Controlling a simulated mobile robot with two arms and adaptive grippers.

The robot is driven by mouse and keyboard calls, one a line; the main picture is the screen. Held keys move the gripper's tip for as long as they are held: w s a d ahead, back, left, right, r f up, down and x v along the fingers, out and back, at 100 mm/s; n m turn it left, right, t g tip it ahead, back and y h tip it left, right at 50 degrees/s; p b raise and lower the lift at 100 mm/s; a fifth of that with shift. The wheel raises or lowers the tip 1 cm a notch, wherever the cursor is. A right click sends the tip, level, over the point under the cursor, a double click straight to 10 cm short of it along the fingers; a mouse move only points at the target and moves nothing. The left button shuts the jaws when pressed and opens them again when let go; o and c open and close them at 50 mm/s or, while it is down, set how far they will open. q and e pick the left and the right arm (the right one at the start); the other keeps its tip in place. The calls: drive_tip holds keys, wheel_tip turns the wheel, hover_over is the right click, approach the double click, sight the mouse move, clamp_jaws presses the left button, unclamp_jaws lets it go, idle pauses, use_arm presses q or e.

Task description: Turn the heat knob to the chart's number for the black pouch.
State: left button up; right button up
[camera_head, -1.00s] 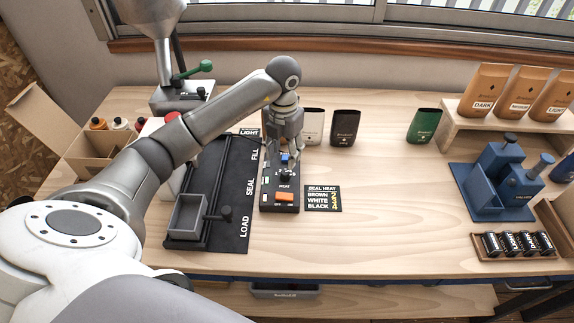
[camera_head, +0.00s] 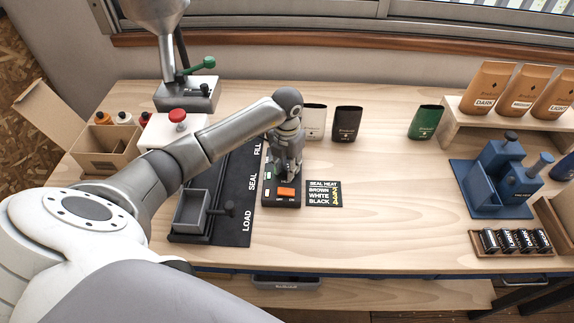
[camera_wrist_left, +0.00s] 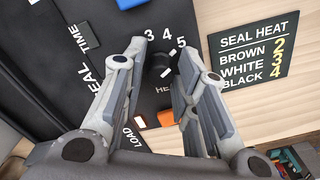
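The black heat knob (camera_wrist_left: 158,63) sits on the black control box (camera_head: 268,201), with the numbers 3, 4 and 5 printed around it in the left wrist view. A white mark shows beside the knob, but I cannot tell which number it points to. My left gripper (camera_head: 287,177) is over the knob; in the left wrist view its fingers (camera_wrist_left: 161,50) are apart, one on each side, with visible gaps. The gripper hides the knob in the head view. The chart (camera_head: 323,193) reads brown 2, white 3, black 4. The black pouch (camera_head: 347,122) stands behind. My right gripper is not in view.
An orange switch (camera_head: 286,193) is at the box's front, close to my left gripper. The black LOAD-SEAL-FILL mat (camera_head: 232,228) with a grey tray lies left of the box. A white pouch (camera_head: 314,124) stands behind. Table space right of the chart is clear.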

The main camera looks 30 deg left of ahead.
use_arm(q)
clamp_jaws()
drive_tip(key=shift+n, duration=0.4)
drive_tip(key=n, duration=0.4)
drive_tip(key=shift+b, duration=0.35)
drive_tip(key=shift+n, duration=0.5)
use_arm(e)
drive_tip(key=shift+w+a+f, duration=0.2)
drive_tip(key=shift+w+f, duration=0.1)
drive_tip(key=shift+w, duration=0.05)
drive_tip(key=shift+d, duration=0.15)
use_arm(q)
drive_tip(key=o, duration=0.6)
unclamp_jaws()
drive_tip(key=shift+c, duration=0.2)
drive_tip(key=shift+r, duration=0.1)
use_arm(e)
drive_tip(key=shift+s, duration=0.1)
